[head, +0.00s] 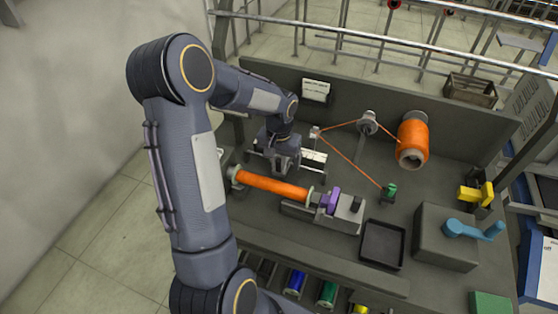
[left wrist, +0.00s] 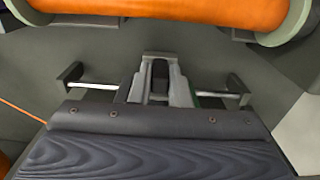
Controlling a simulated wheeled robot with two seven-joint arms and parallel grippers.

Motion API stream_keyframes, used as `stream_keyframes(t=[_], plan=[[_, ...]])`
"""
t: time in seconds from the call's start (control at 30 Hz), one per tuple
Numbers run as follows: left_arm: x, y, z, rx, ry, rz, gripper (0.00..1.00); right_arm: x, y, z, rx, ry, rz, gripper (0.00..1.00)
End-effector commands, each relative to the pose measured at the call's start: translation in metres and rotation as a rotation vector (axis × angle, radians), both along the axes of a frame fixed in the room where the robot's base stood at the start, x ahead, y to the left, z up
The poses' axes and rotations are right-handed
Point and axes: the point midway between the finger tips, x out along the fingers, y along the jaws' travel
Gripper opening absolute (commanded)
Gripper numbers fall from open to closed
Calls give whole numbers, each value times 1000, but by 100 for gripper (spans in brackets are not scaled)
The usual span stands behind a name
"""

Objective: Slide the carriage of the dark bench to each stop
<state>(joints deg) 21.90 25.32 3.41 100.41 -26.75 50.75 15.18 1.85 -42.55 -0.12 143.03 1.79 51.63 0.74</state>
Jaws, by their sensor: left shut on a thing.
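The dark bench (head: 343,210) fills the middle and right of the head view. My left gripper (head: 285,168) reaches down behind the bobbin wound with orange thread (head: 270,187). In the left wrist view, my left gripper (left wrist: 158,88) is shut on the carriage (left wrist: 158,72), which is mostly hidden between the fingers. A pale rail (left wrist: 97,86) shows on both sides of the fingers, with a dark end bracket at the left (left wrist: 70,74) and another at the right (left wrist: 238,88). The fingers are about midway, apart from both brackets. My right gripper is not in view.
The orange bobbin (left wrist: 190,10) lies close beside the rail. Orange thread runs over a guide (head: 368,122) near a large orange spool (head: 412,140).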

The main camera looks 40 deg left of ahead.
Motion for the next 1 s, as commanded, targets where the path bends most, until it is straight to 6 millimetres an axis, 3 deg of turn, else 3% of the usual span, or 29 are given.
stream_keyframes(t=[0.23,0.47,0.5,0.63,1.0], plan=[[-4,13,0,2,-2,2,0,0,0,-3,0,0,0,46],[-4,13,1,1,-2,0,0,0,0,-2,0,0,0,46],[-4,13,1,1,-2,0,21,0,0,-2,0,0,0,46],[-4,13,1,0,-1,0,38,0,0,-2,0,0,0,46],[-3,13,8,1,-4,0,38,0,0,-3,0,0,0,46]])
